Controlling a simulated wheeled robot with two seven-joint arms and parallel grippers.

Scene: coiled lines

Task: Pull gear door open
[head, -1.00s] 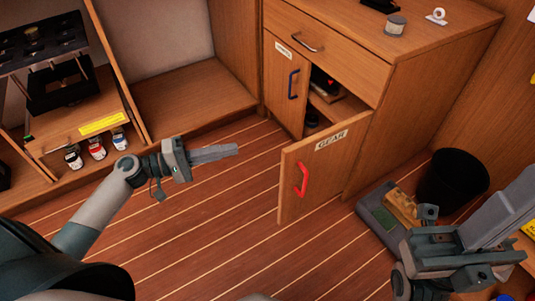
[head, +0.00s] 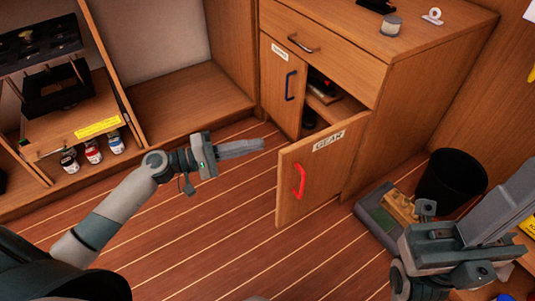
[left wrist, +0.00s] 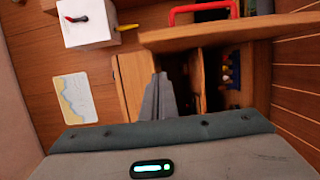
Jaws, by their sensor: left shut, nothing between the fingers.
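The gear door (head: 318,172) has a white GEAR label and a red handle (head: 299,181). It stands ajar, swung out from the cabinet (head: 400,125), with dark shelf space showing behind it. My left gripper (head: 262,144) is shut and empty, a short way left of the door's free edge and apart from it. In the left wrist view, the shut fingers (left wrist: 158,95) point toward the cabinet opening, with the red handle (left wrist: 203,8) at the top. My right gripper (head: 520,190) is at the lower right; its fingertips are unclear.
Left of the gear door is a shut door with a blue handle (head: 290,85). A black bin (head: 452,177) and a grey box (head: 377,214) stand right of the cabinet. Small jars (head: 93,150) sit on the left shelf. The plank floor (head: 225,240) in front is clear.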

